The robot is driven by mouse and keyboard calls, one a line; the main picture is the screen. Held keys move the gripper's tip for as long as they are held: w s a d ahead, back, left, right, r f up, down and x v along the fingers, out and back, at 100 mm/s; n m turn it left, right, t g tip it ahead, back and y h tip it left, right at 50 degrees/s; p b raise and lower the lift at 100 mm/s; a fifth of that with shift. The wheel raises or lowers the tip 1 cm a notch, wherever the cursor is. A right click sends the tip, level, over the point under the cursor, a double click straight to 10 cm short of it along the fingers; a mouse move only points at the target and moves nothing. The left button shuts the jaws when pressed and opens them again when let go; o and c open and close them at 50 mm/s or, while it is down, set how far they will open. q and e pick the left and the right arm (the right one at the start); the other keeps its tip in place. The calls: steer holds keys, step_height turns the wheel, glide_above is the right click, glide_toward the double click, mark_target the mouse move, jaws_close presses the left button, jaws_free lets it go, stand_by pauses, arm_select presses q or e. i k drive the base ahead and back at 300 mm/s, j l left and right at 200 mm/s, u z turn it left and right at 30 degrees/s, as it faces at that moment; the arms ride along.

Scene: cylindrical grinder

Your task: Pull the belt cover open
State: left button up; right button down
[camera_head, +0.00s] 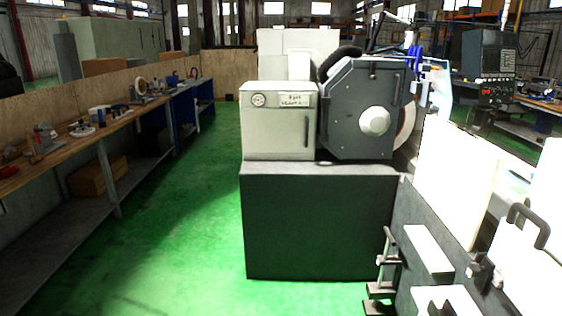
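The grinder stands ahead of me in the middle of the head view. A light grey box-shaped cover (277,135) with a round badge and a label plate sits on the dark base, and it looks shut. It seems to be the belt cover, though I cannot be sure. A dark vertical handle (306,136) is on the right side of its front face. To its right is a dark grey wheel housing (352,110) with a pale round boss (375,121). Neither of my grippers shows in this view.
The dark machine base (315,225) stands below the cover. Green floor (190,230) is clear to its left. A long workbench (100,135) with tools runs along the left. White machine panels, a black handle (530,222) and a lever (388,250) fill the lower right.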

mark_target(266, 131)
steer(key=i+j, duration=0.1)
steer(key=i, duration=0.7)
steer(key=i+j, duration=0.1)
steer(key=i, duration=0.75)
